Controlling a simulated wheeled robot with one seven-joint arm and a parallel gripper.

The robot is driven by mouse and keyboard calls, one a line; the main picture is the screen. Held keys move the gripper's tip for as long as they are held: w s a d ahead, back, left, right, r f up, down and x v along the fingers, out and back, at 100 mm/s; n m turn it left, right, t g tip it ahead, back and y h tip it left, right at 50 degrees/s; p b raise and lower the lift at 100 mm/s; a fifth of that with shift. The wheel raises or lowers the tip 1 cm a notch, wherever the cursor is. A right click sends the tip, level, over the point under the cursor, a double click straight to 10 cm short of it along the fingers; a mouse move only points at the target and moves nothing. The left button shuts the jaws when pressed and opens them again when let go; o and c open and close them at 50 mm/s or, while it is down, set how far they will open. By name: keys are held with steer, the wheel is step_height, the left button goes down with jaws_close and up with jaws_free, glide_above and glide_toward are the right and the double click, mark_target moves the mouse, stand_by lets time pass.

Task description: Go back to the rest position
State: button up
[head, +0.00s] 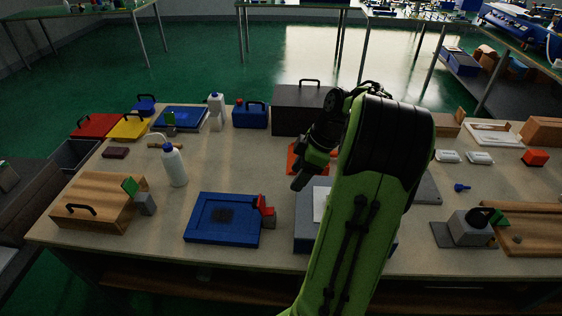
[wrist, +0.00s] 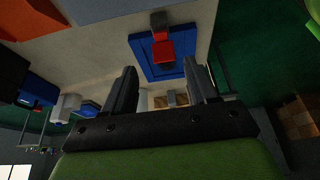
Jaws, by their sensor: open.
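My gripper (head: 298,183) is above the middle of the bench in the head view, at the end of my green arm. In the wrist view my gripper (wrist: 160,85) shows two dark fingers spread apart with nothing between them. A blue square tray-like fixture (head: 222,219) with a red block on its right edge lies to the left of my gripper. The fixture (wrist: 158,66) also shows beyond the fingertips in the wrist view. My arm hides part of the grey-blue box (head: 304,236) with a white sheet on it.
A white bottle (head: 174,166) and a wooden box (head: 98,200) stand at the left. A dark case (head: 297,108) stands at the back, near an orange-red mat (head: 297,160). A grey press-like block (head: 468,229) is at the right. Bare bench shows between the bottle and the blue fixture.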

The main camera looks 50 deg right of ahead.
steer(key=w+a+r+m+h+p, duration=0.15)
steer(key=a+r, duration=0.35)
steer(key=a, duration=0.5)
steer(key=a+r+m+h+p, duration=0.1)
steer(key=a+r+m+p, duration=0.15)
steer(key=a+r, duration=0.5)
steer(key=s+a+r+m+t+p, duration=0.1)
steer(key=s+a+m+t+p, duration=0.1)
steer(key=s+a, duration=0.8)
steer(key=shift+s+a+r+m+p, duration=0.25)
steer(key=shift+a+m+p, duration=0.1)
steer(key=shift+m+p, duration=0.4)
